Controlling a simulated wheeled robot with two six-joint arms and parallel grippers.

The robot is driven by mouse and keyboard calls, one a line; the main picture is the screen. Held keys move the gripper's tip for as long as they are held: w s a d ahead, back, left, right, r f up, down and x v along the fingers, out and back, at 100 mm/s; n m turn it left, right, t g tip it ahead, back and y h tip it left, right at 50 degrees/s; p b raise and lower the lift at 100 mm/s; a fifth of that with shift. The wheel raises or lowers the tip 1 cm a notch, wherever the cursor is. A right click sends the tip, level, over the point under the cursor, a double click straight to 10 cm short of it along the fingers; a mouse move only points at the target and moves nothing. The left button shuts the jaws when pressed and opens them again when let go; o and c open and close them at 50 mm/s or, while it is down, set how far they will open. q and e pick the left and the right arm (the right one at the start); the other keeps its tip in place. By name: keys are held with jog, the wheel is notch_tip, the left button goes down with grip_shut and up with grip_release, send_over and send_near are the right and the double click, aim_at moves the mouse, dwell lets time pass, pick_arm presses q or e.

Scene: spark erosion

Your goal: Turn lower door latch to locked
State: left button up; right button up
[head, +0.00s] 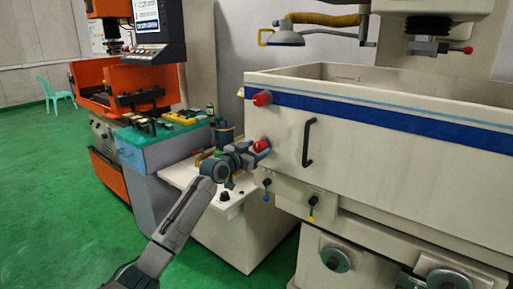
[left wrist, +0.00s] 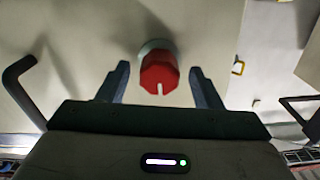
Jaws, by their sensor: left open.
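The lower door latch is a red knob (head: 262,145) low on the left edge of the machine's cream door (head: 370,150). In the left wrist view the red knob (left wrist: 159,76) sits on a pale round base, with a white line on its face pointing down in the picture. My left gripper (head: 252,149) is at this knob. In the left wrist view my left gripper (left wrist: 159,70) is open, one finger on each side of the knob, with a visible gap on both sides. An upper red latch (head: 263,98) sits above it. My right gripper is out of view.
A black door handle (head: 308,143) is right of the latch; the handle (left wrist: 20,92) also shows at the left wrist view's left edge. A blue and a yellow-tipped lever (head: 312,208) hang below the door. A side cabinet (head: 205,185) stands beneath my arm.

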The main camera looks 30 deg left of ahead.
pick_arm(q)
jog(key=shift+w, duration=0.25)
jog(key=c, duration=1)
